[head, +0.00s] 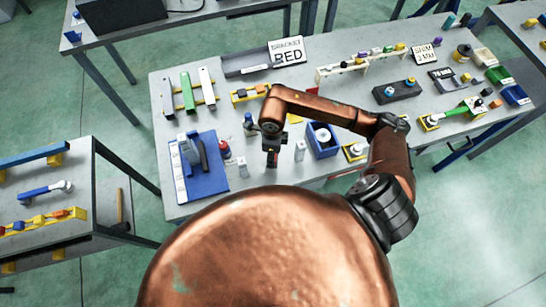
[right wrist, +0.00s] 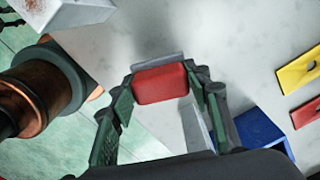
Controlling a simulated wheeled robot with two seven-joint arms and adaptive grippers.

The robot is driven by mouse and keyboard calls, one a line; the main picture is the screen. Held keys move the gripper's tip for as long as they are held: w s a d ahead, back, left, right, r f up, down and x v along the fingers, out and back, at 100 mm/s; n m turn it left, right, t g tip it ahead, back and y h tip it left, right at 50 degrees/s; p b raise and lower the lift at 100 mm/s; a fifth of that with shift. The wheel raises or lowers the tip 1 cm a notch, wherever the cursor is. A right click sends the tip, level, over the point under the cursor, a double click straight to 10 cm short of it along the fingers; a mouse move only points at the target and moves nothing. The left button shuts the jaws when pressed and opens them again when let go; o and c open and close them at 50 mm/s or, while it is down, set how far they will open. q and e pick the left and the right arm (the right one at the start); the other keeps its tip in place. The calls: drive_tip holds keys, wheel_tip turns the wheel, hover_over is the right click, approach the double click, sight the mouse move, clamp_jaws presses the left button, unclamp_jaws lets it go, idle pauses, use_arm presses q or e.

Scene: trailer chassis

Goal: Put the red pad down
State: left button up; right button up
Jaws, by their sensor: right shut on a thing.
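The red pad (right wrist: 160,84) shows in the right wrist view between the fingertips of my right gripper (right wrist: 160,88), which is shut on it. A thin grey edge lies along the far side of the pad. In the head view my right gripper (head: 271,158) points down over the front middle of the grey table (head: 240,125). The pad cannot be made out clearly there, and I cannot tell whether it touches the tabletop. My left gripper is not in view.
A blue box (head: 322,140) and a small white block (head: 300,150) stand right of the gripper. Yellow (right wrist: 300,70) and red (right wrist: 307,113) plates with holes lie at the right in the wrist view.

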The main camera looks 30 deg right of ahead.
drive_tip(key=f, duration=0.2)
drive_tip(key=f+p, duration=0.1)
drive_tip(key=shift+d+f, duration=0.15)
drive_tip(key=shift+d, duration=0.1)
drive_tip(key=shift+f, duration=0.2)
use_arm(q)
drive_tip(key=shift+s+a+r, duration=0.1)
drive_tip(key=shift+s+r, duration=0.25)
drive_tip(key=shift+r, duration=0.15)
use_arm(e)
drive_tip(key=shift+w, duration=0.1)
drive_tip(key=shift+f, duration=0.2)
drive_tip(key=o, duration=1.2)
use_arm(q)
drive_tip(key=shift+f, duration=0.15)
use_arm(e)
drive_tip(key=shift+r, duration=0.15)
